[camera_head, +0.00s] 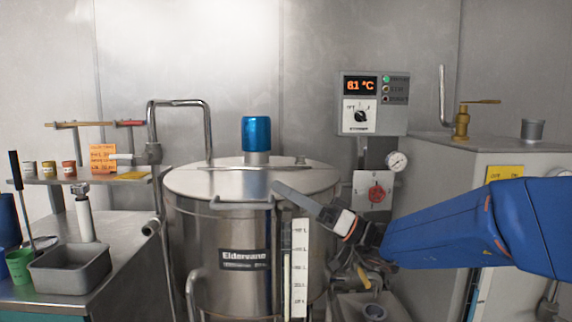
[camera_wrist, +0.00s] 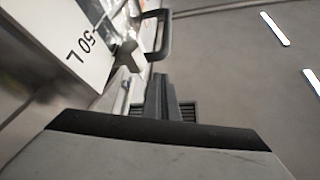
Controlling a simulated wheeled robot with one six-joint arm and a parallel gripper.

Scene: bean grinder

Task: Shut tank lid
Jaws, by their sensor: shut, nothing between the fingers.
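The steel tank (camera_head: 215,255) stands in the middle of the head view. Its round lid (camera_head: 225,183) lies about flat across the top, with a blue cylinder (camera_head: 256,133) standing on it; whether a thin gap remains at the rim I cannot tell. A handle bar (camera_head: 238,205) runs along the lid's front edge. My gripper (camera_head: 277,187) comes from the right, its fingertips by the front right part of the lid, close to the handle. In the wrist view my gripper (camera_wrist: 160,90) is shut and empty, below a dark loop handle (camera_wrist: 158,35). Contact is unclear.
A white level scale (camera_head: 299,265) runs down the tank's front; it shows in the wrist view (camera_wrist: 70,35). A bench with a grey tray (camera_head: 70,270) stands left, a pale cabinet (camera_head: 450,165) right.

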